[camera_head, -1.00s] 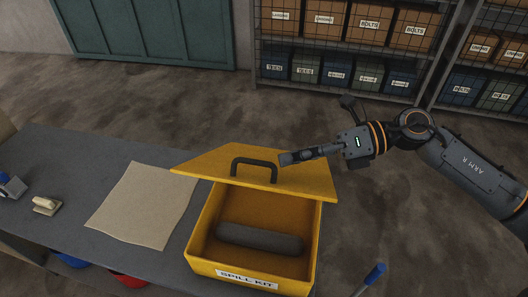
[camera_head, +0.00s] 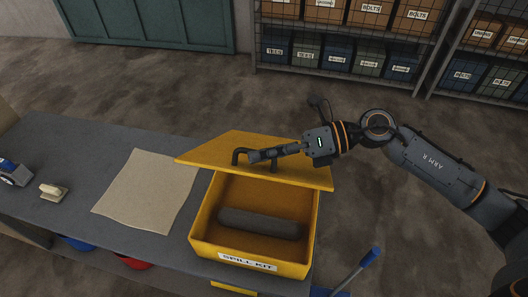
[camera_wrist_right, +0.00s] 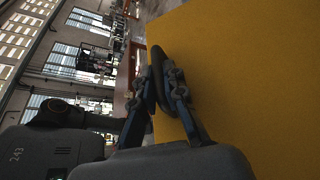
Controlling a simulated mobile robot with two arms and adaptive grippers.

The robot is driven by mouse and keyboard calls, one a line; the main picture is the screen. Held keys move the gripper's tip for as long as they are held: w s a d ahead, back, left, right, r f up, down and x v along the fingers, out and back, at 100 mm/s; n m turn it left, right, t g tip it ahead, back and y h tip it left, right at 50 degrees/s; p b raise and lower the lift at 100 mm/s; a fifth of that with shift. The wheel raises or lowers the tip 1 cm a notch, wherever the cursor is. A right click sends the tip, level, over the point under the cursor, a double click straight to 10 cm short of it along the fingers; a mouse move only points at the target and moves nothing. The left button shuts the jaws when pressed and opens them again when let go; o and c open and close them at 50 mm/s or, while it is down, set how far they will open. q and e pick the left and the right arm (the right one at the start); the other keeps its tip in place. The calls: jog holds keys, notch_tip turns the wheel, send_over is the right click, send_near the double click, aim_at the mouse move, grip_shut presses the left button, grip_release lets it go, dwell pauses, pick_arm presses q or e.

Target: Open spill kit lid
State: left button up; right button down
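The spill kit is a yellow box (camera_head: 205,215) with a "SPILL KIT" label on its front. Its yellow lid (camera_head: 215,152) stands raised and tilted over the back, so the inside shows a dark grey roll (camera_head: 262,222). A dark loop handle (camera_head: 236,157) sits on the lid. My right gripper (camera_head: 252,156) is at the handle, covering part of it. My left gripper is not in view.
The box stands on a grey table (camera_head: 90,160). A blue handle (camera_head: 370,257) rises near the right front. Shelves with bins (camera_head: 340,50) stand behind, across open floor.

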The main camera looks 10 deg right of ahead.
jog(key=w+d+r+m+y, duration=0.1)
jog(key=w+d+r+m, duration=0.2)
jog(key=w+r, duration=0.3)
jog(key=w+d+r+m+g+y+b, duration=0.1)
jog(key=w+d+r, duration=0.3)
jog(key=w, duration=0.8)
jog(key=shift+d+r+m+b, duration=0.25)
jog(key=shift+r+m+b, duration=0.05)
jog(key=shift+r+m, duration=0.6)
jog(key=c, duration=1.4)
grip_release()
jog(key=shift+d, duration=0.1)
jog(key=d, duration=1.2)
jog(key=shift+r, duration=0.25)
